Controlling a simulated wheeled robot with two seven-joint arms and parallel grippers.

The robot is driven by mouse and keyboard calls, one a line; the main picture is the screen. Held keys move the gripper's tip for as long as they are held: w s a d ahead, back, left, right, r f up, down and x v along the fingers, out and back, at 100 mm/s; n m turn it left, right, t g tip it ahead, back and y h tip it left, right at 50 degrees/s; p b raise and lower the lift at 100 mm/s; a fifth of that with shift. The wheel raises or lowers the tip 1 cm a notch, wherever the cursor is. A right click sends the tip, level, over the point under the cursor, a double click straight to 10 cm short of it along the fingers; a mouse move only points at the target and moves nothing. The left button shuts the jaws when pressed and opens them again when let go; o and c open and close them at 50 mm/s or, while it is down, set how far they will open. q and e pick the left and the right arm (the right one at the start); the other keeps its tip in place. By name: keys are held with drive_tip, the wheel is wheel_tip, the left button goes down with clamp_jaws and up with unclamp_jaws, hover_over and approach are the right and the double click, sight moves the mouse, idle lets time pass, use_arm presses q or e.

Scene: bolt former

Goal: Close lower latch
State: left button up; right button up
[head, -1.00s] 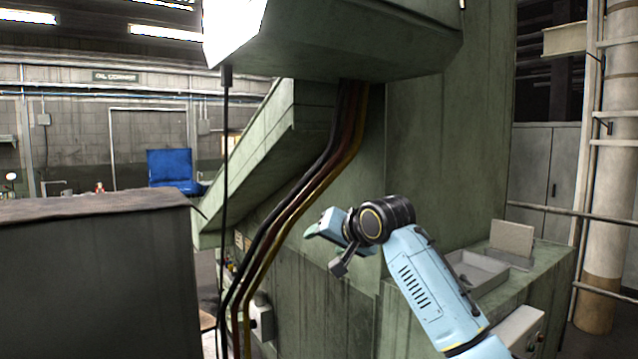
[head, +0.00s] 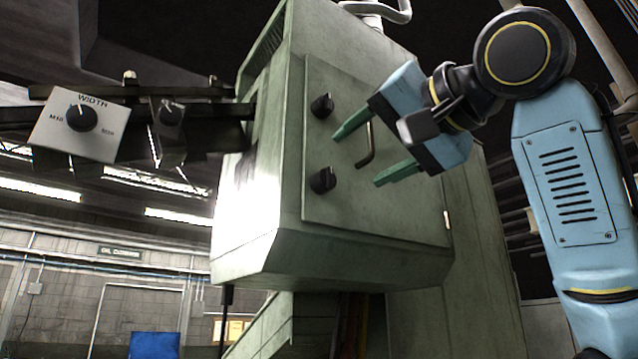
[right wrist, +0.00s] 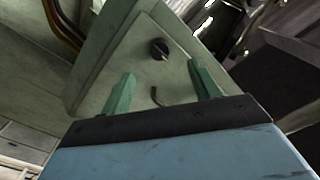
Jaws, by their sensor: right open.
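A green cabinet door (head: 420,215) carries two black latch knobs at its left edge, the upper latch (head: 322,106) and the lower latch (head: 322,180). A bent handle (head: 369,146) sits to their right. I cannot tell how far each knob is turned. My right gripper (head: 357,160) is open and empty in front of the door, right of the lower latch, its fingers pointing left. In the right wrist view, one black knob (right wrist: 159,48) lies beyond the open fingers (right wrist: 160,78), with the handle's hooked end (right wrist: 155,97) between them. My left gripper is not in view.
A box with a WIDTH dial (head: 82,118) and a smaller dial (head: 170,113) stick out left of the cabinet. Pipes and a pale column stand at the far right, behind my right arm. The space left of the door front is open.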

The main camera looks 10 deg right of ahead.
sight(331, 176)
drive_tip(key=p+x, duration=0.4)
drive_tip(key=x, duration=0.5)
drive_tip(key=shift+r, duration=0.1)
drive_tip(key=shift+s+d+f+m+b, duration=0.1)
drive_tip(key=shift+s+f+m+b, duration=0.15)
drive_tip(key=shift+m+b, duration=0.55)
drive_tip(key=m+b, duration=0.1)
drive_tip(key=m, duration=0.3)
drive_tip(key=shift+s, duration=0.15)
drive_tip(key=shift+f+m+b, duration=0.15)
drive_tip(key=shift+m+b, duration=0.55)
drive_tip(key=shift+m, duration=0.2)
drive_tip(key=shift+m+b, duration=0.5)
drive_tip(key=shift+m, duration=0.7)
drive_tip(key=shift+r+m, duration=0.25)
drive_tip(key=shift+m, duration=0.35)
